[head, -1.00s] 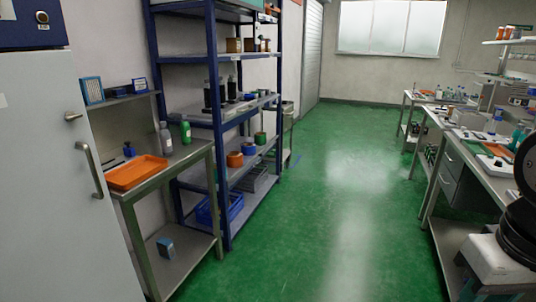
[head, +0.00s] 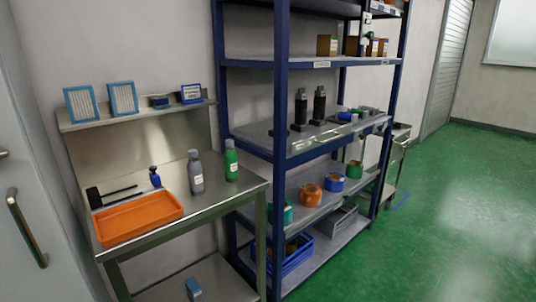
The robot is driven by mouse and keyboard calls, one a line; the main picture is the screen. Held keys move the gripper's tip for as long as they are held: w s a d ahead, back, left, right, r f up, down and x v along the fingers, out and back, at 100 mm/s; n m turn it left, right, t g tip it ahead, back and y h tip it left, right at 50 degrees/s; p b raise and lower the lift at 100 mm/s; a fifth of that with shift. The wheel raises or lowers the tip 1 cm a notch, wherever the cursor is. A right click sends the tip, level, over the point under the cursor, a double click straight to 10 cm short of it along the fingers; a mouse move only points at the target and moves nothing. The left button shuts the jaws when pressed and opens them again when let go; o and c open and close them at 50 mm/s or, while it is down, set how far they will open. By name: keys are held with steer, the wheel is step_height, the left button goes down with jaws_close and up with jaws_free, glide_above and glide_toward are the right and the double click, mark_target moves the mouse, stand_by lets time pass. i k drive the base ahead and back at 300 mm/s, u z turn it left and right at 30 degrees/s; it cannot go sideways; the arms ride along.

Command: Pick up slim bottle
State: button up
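A grey bottle with a pale label (head: 196,172) stands upright on the steel bench (head: 222,196) at the left. A green bottle with a white label (head: 231,160) stands upright just to its right, with a small gap between them. A small dark blue bottle (head: 155,177) stands farther left, behind the orange tray. I cannot tell for sure which of these is the slim bottle. My gripper is not in view.
An orange tray (head: 107,242) lies at the bench's front left, with a black tool (head: 95,197) behind it. A ledge (head: 132,115) behind holds framed filters and small boxes. A blue-framed shelf rack (head: 281,150) stands right of the bench. Green floor (head: 425,240) is clear at right.

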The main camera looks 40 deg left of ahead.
mark_target(230, 159)
steer(key=u, duration=0.1)
steer(key=i, duration=1.6)
steer(key=u, duration=0.75)
steer(key=i, duration=0.85)
steer(key=u, duration=1.6)
steer(key=i, duration=0.75)
steer(key=u, duration=0.75)
